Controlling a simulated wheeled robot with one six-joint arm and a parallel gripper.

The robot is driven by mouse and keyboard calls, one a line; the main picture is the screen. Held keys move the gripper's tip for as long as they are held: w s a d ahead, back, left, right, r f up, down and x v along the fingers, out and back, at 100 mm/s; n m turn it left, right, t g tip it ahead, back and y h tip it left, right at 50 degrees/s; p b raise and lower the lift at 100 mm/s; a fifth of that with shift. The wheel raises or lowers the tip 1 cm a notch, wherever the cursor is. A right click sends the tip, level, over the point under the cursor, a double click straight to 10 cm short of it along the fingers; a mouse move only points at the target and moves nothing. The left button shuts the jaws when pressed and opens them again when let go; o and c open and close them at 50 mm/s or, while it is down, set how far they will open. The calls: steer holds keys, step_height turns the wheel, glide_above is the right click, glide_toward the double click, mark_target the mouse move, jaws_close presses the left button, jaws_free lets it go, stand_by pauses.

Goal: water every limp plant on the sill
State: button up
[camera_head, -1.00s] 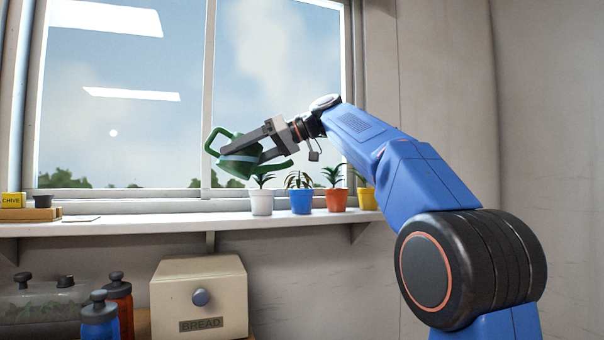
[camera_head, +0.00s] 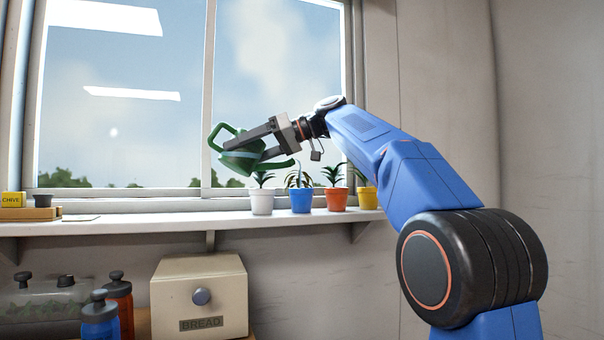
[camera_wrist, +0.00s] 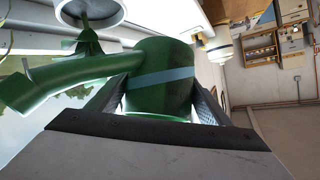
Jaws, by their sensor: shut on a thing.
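My gripper (camera_head: 260,143) is shut on the green watering can (camera_head: 237,160) with a pale blue band, held in the air and tilted, spout to the right. Its spout tip is near and above the blue pot (camera_head: 301,201), whose plant has drooping leaves. A thin pale line shows below the tip; I cannot tell surely if it is water. The white pot (camera_head: 261,202) and orange pot (camera_head: 336,201) hold plants with more upright leaves. The yellow pot (camera_head: 367,199) is right of them, its plant partly hidden by my arm. The wrist view shows the can (camera_wrist: 163,70) between my fingers.
The white sill (camera_head: 170,222) runs below the window. A yellow chive box (camera_head: 12,199) stands at its left end. Below are a bread box (camera_head: 200,300), a blue bottle (camera_head: 100,318) and an orange bottle (camera_head: 122,305). The sill left of the pots is mostly clear.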

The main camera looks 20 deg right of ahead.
mark_target(235, 169)
steer(key=shift+a, duration=0.1)
steer(key=shift+n+h, duration=0.4)
steer(key=shift+h, duration=0.5)
steer(key=f, duration=0.1)
steer(key=a+f, duration=0.1)
steer(key=f, duration=0.1)
steer(key=shift+s+a+f, duration=0.2)
steer(key=shift+a+f, duration=0.1)
steer(key=shift+a, duration=0.05)
steer(key=shift+a+f+h, duration=0.35)
steer(key=shift+f+h, duration=0.15)
steer(key=shift+h, duration=0.1)
steer(key=shift+a+f+n+h+b, duration=0.3)
steer(key=shift+a+n+h, duration=0.1)
steer(key=shift+h, duration=0.1)
steer(key=shift+a+f+h, duration=0.25)
steer(key=shift+f+h, duration=0.15)
steer(key=shift+h, duration=0.3)
steer(key=shift+s, duration=0.1)
